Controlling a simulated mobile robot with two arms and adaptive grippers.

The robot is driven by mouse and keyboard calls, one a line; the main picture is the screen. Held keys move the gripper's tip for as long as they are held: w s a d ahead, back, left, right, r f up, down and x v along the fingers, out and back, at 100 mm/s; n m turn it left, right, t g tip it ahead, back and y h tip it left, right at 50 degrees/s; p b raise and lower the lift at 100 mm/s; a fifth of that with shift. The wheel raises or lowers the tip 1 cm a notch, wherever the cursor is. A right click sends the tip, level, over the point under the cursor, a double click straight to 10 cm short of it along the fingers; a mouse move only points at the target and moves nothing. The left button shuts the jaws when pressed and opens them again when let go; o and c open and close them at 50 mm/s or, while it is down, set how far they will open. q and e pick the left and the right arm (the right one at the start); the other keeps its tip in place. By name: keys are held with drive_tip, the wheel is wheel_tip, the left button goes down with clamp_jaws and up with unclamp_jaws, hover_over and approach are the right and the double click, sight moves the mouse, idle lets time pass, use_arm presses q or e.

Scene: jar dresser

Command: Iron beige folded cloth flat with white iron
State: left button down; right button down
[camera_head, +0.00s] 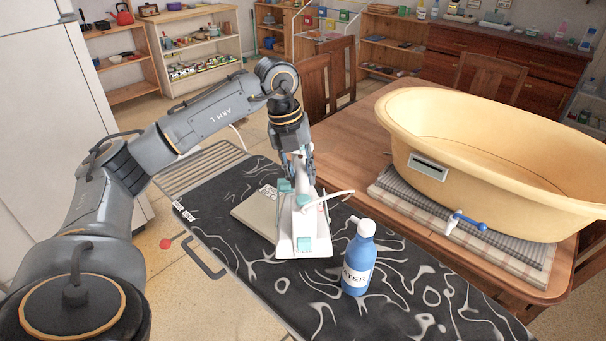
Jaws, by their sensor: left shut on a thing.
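A white iron (305,235) with teal parts stands on the black patterned ironing board (250,290). My left gripper (300,172) is shut on the iron's handle from above. The beige folded cloth (255,212) lies flat on the board, just left of the iron. The iron covers the cloth's right side, and I cannot tell how far the cloth runs beneath it. My right gripper is not in view.
A blue bottle (357,262) stands on the board right of the iron, close to it. A large yellow tub (480,130) rests on folded cloths on the wooden table (345,140) at the right. The board's near part is clear.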

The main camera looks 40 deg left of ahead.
use_arm(q)
drive_tip(key=shift+r, duration=0.2)
wheel_tip(320, 180, up, 5)
drive_tip(key=p, duration=0.4)
drive_tip(key=shift+f, duration=0.1)
drive_tip(key=shift+a, duration=0.1)
idle(0.4)
